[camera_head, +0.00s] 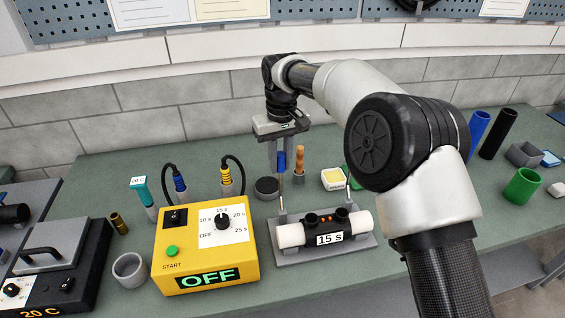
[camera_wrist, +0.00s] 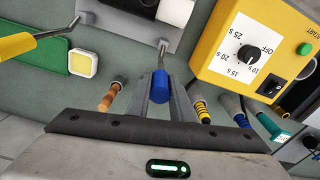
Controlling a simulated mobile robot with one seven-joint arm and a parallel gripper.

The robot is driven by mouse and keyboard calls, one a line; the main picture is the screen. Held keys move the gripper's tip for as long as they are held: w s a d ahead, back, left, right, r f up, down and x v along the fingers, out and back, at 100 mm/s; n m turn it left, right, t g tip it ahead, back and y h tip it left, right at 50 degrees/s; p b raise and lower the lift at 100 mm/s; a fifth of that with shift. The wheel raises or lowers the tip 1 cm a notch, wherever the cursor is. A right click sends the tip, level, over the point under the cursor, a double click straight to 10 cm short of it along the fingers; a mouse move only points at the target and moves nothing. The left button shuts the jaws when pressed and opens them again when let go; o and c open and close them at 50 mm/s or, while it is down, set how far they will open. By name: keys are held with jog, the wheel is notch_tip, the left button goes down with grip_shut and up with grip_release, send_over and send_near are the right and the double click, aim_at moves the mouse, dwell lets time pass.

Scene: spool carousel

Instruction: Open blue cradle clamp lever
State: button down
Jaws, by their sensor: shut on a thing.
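The blue clamp lever (camera_head: 281,161) stands upright at the left end of the grey cradle (camera_head: 287,257); its thin metal rod rises from the clamp. My gripper (camera_head: 281,168) points down, with its fingers closed on either side of the blue handle. The wrist view shows the blue handle (camera_wrist: 160,86) between the fingertips (camera_wrist: 162,92). The cradle holds two white pipe ends (camera_head: 291,235) joined by a black coupling (camera_head: 329,225) labelled "15 s". A second lever, with a yellow handle (camera_wrist: 17,45), shows in the wrist view; my arm hides most of it in the head view.
A yellow control box (camera_head: 206,245) reading "OFF" stands close left of the cradle. Behind are plugs in holders (camera_head: 227,182), a black round dish (camera_head: 266,188), a wooden-handled tool (camera_head: 299,160) and a yellow pad (camera_head: 334,178). A green cup (camera_head: 522,186) stands far right.

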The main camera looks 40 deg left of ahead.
jog(key=shift+w+a+f+g+h, duration=0.25)
jog(key=shift+w+a+g+h, duration=0.05)
jog(key=shift+a+h, duration=0.1)
jog(key=shift+w, duration=0.1)
dwell(0.4)
jog(key=c, duration=1.8)
grip_release()
jog(key=shift+o, duration=1.2)
jog(key=shift+r, duration=0.1)
